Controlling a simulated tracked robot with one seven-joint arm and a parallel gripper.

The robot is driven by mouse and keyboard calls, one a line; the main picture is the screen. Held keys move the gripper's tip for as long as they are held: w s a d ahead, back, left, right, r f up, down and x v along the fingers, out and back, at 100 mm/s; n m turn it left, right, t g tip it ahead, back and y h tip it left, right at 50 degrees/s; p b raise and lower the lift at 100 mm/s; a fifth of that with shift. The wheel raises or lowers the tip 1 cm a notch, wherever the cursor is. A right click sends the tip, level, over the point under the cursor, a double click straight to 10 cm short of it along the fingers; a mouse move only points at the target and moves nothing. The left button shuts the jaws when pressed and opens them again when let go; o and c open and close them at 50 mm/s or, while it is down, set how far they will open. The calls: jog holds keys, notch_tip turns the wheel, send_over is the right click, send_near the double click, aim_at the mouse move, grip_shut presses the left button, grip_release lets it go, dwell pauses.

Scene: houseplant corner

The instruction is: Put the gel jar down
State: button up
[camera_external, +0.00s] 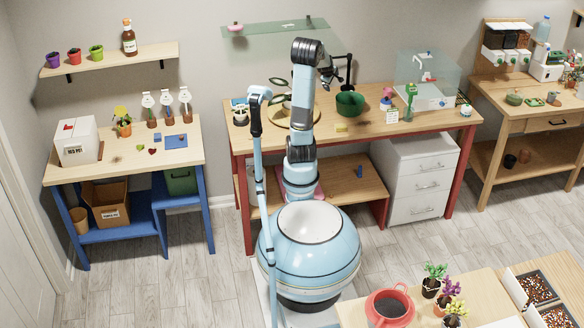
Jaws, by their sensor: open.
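My arm rises from its round blue base and bends at a dark elbow in front of the long wooden bench (390,124). I cannot pick out the gel jar for certain. A small pale pot (466,110) stands at the bench's right end, and a small black and white item (239,112) stands at its left end; both are too small to name.
A glass shelf (270,42) hangs above. A blue-legged table (125,172) stands left. A red pot (389,305) is in front.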

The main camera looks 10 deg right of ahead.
jog(key=s+a+r+m+y, duration=0.1)
jog(key=s+a+r+m, duration=0.1)
jog(key=s+a, duration=0.4)
jog(key=s+a+r+m+y, duration=0.2)
jog(key=s+a+m, duration=0.2)
jog(key=s+a, duration=0.3)
jog(key=s+a+r+m+y, duration=0.1)
jog(key=s+a, duration=0.5)
jog(key=a, duration=0.8)
jog(key=shift+s+a+r+m+g, duration=0.2)
jog(key=shift+s+r+m+g, duration=0.2)
jog(key=shift+r+m, duration=0.5)
